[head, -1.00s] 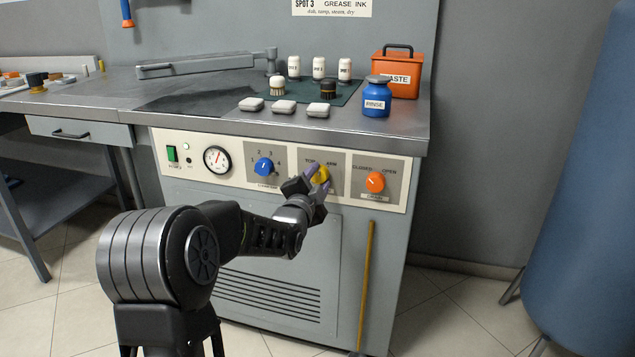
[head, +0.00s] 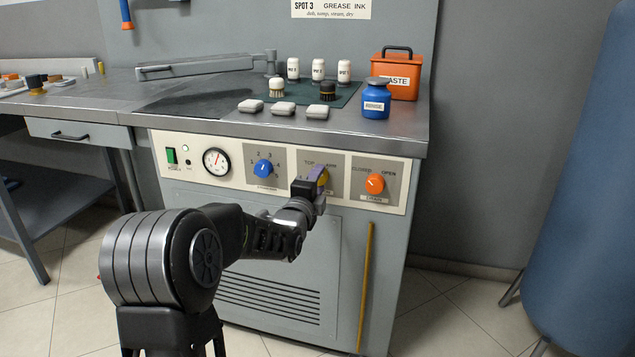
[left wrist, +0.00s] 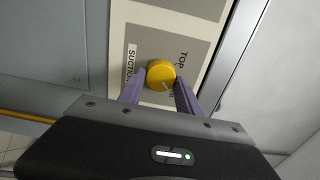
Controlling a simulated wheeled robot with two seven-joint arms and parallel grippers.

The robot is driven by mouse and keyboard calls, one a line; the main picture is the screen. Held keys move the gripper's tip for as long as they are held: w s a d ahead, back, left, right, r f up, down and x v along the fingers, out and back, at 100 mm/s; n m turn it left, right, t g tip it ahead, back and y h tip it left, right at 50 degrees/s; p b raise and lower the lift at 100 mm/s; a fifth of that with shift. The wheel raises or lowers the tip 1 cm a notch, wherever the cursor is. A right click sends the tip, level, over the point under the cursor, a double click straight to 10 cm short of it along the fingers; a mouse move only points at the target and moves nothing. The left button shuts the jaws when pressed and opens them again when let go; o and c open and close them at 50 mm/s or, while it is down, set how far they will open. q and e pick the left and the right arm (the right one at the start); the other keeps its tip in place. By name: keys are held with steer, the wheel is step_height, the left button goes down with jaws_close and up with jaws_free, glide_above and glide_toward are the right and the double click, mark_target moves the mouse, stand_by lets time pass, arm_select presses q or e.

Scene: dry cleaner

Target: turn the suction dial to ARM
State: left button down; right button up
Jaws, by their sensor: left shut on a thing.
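The yellow suction dial (head: 323,178) sits on the cream control panel, mostly hidden by my left gripper (head: 317,182) in the head view. In the left wrist view the dial (left wrist: 160,73) lies between the two purple fingers of my left gripper (left wrist: 159,94), shut on it. The dial's pale mark shows at its lower right side, towards lettering partly covered by the right finger. In the head view TOP and ARM stand above the dial. My right gripper is not in view.
A blue dial (head: 263,168) is left of the suction dial, and an orange dial (head: 374,183) is right. A gauge (head: 216,161) and a green switch (head: 171,155) are further left. A yellow rod (head: 366,285) stands upright before the cabinet. Bottles and brushes stand on the worktop.

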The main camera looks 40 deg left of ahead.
arm_select(q)
steer(key=c, duration=0.9)
jaws_free()
steer(key=shift+o, duration=0.2)
steer(key=shift+s, duration=0.1)
steer(key=p+v, duration=0.1)
steer(key=v, duration=0.6)
steer(key=shift+s+d, duration=0.15)
steer(key=shift+s, duration=0.1)
